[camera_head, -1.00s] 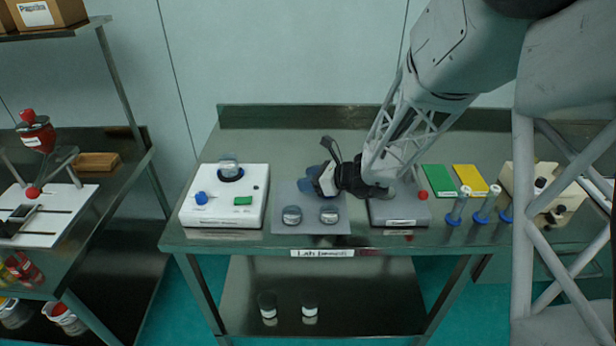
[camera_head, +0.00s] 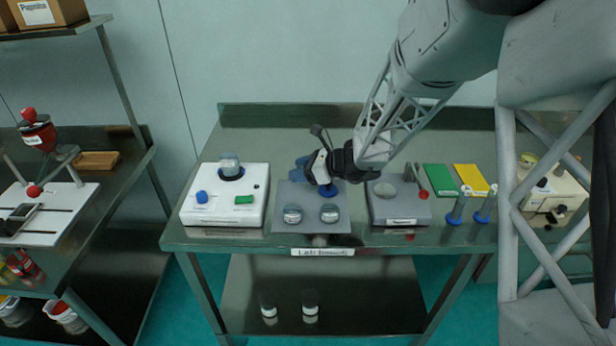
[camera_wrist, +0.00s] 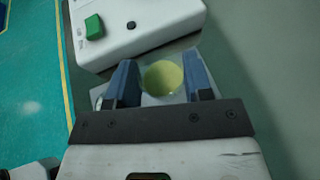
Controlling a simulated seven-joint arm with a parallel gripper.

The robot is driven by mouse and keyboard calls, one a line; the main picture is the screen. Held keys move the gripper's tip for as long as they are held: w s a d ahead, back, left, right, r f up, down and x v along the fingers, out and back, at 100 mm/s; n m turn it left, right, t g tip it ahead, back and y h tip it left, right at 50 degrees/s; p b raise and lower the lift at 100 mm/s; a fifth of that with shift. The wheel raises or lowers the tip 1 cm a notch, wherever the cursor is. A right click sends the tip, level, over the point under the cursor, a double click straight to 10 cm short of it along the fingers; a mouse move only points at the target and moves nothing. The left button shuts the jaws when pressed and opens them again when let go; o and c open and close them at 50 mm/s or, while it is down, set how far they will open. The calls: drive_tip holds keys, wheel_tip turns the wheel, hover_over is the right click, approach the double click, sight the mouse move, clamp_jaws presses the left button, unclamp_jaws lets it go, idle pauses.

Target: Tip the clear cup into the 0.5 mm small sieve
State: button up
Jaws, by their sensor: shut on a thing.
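My gripper (camera_head: 306,168) is above the back of the grey mat (camera_head: 281,227) in the head view. In the wrist view its two blue fingers (camera_wrist: 160,84) are shut on the clear cup, whose round mouth with yellow-green contents (camera_wrist: 163,78) shows between them. I cannot make out the cup in the head view. Another clear vessel (camera_head: 230,165) sits on the white machine (camera_head: 255,215). Their labels are too small to read, so I cannot tell which is the 0.5 mm sieve.
The grey device (camera_head: 402,208) with a round pale pan (camera_head: 384,189) stands right of the mat. Green (camera_head: 440,180) and yellow (camera_head: 470,179) pads and blue-footed tubes (camera_head: 458,206) are farther right. The back left tabletop is clear.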

drive_tip(key=w+a+r+n+g+h, duration=0.3)
drive_tip(key=w+a+r+n+g, duration=0.1)
drive_tip(key=a+n+g, duration=0.4)
drive_tip(key=w+a+r+n+g+h, duration=0.4)
drive_tip(key=a+r+n+g, duration=0.3)
drive_tip(key=a, duration=0.5)
drive_tip(key=shift+a+r+n+g, duration=0.15)
drive_tip(key=shift+a+n+g, duration=0.2)
drive_tip(key=shift+n, duration=0.35)
drive_tip(key=shift+h, duration=0.3)
